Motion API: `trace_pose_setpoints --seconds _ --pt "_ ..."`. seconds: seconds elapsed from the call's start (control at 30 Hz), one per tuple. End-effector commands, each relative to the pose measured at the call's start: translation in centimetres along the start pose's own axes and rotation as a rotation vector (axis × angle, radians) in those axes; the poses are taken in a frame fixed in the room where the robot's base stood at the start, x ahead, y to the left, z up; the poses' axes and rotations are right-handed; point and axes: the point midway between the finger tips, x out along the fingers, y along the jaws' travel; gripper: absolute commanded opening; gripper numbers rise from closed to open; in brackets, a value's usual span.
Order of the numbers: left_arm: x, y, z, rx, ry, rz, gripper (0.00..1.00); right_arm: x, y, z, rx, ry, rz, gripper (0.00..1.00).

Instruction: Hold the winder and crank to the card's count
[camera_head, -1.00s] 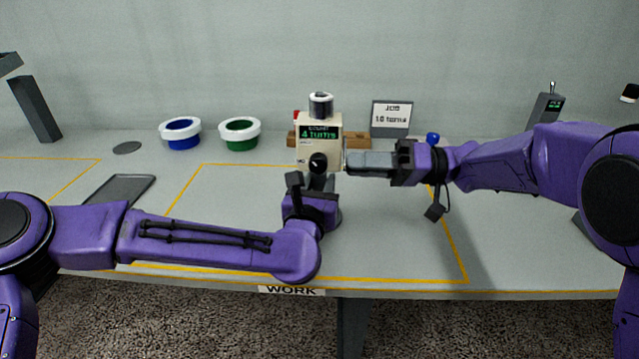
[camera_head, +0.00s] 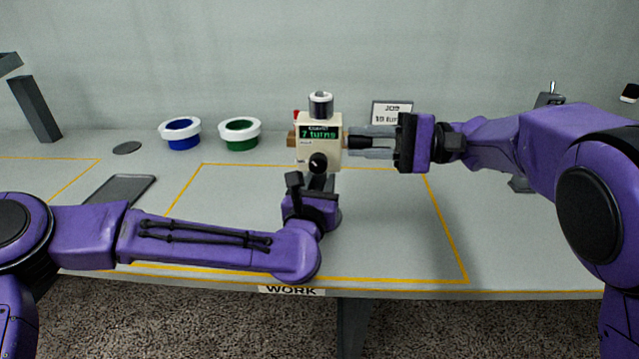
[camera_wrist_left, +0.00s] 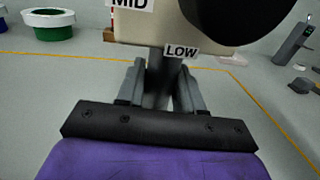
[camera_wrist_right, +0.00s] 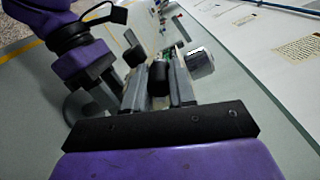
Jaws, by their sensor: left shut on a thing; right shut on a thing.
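The cream winder (camera_head: 320,153) stands upright in the work area with a silver-and-black spool (camera_head: 320,104) on top and a black knob on its front. Its green display (camera_head: 320,133) reads "7 turns". My left gripper (camera_head: 317,180) is shut on the winder's dark post (camera_wrist_left: 160,85), below the box's "LOW" label. My right gripper (camera_head: 358,144) is at the winder's right side, shut on the black crank handle (camera_wrist_right: 158,77). The job card (camera_head: 391,112) behind reads "JOB" and what looks like "10 turns", its lower right hidden by my right gripper.
A dark flat tray (camera_head: 119,190) and a grey disc (camera_head: 127,148) lie further left. A device with a toggle (camera_head: 549,98) stands behind my right arm.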

Motion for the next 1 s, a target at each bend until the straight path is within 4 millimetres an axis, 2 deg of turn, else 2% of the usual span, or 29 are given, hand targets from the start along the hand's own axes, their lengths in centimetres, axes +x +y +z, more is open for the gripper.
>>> trace_pose_setpoints --seconds 0.03,0.6,0.9,1.0 --pt "-0.1 0.1 -0.7 0.002 0.015 0.002 0.0 0.0 -0.4 0.0 0.039 -0.001 -0.002 0.0" --pt "-0.1 0.1 -0.8 0.002 0.015 0.003 0.0 0.0 -2.6 -1.1 0.551 -0.005 -0.002 0.0" --pt "-0.1 0.1 -0.8 0.001 0.015 0.003 0.0 -0.1 -3.2 -1.7 0.72 -0.005 -0.002 0.0" --pt "0.0 0.1 -0.8 0.001 0.015 0.003 0.0 -0.1 -3.2 -1.7 0.723 -0.005 -0.004 0.0"
